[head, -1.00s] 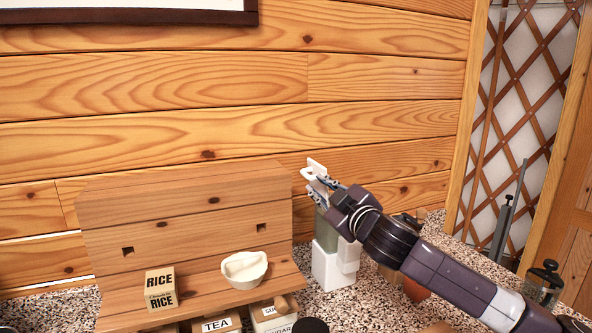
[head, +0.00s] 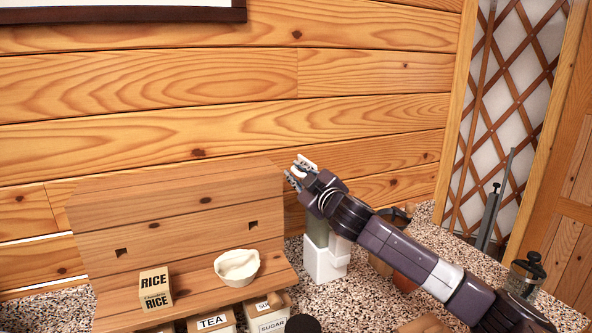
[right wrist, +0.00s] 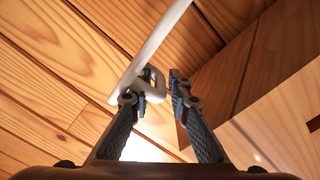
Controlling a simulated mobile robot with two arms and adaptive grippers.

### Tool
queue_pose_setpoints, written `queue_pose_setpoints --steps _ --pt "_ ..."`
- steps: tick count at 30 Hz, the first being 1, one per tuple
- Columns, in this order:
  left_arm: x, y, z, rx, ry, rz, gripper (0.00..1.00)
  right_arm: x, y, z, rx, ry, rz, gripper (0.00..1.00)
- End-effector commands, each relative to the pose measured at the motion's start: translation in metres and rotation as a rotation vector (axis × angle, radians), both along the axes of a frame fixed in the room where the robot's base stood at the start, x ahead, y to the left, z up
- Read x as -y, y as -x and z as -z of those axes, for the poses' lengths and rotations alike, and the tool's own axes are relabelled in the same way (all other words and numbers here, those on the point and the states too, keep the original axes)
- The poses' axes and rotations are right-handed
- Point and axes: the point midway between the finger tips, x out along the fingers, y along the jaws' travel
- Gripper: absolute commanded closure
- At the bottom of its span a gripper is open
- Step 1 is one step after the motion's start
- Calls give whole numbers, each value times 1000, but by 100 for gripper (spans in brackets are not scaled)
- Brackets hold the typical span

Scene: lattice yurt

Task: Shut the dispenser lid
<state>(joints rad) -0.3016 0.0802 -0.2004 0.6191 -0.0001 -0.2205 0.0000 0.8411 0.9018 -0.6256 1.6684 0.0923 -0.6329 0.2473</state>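The dispenser (head: 323,262) stands on the counter right of the wooden shelf unit, with a white base and a grey-green container. Its white lid (head: 309,163) is raised above the container, partly hidden by my right gripper (head: 295,174). In the right wrist view the lid (right wrist: 155,47) is a slanted white edge with a small loop, just beyond and between the fingertips. My right gripper (right wrist: 155,95) is open there, its left fingertip overlapping the lid; I cannot tell whether they touch. My left gripper is out of view.
The wooden shelf unit (head: 185,215) holds a white bowl (head: 237,267) and a rice box (head: 156,289). Tea (head: 212,321) and sugar (head: 268,317) boxes stand below. A French press (head: 525,275) stands at right. The plank wall is close behind.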

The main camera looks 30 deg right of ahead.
Motion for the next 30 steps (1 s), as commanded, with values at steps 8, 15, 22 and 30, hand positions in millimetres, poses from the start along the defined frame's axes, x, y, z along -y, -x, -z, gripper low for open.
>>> queue_pose_setpoints --steps 8,15,22,30 --pt "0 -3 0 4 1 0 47 0 -1 0 1 0 -1 83" --pt "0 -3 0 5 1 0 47 0 -1 0 1 0 -1 100" --pt "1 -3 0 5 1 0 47 0 -1 0 1 0 -1 100" --pt "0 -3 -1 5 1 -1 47 1 -1 -1 1 -32 -1 100"
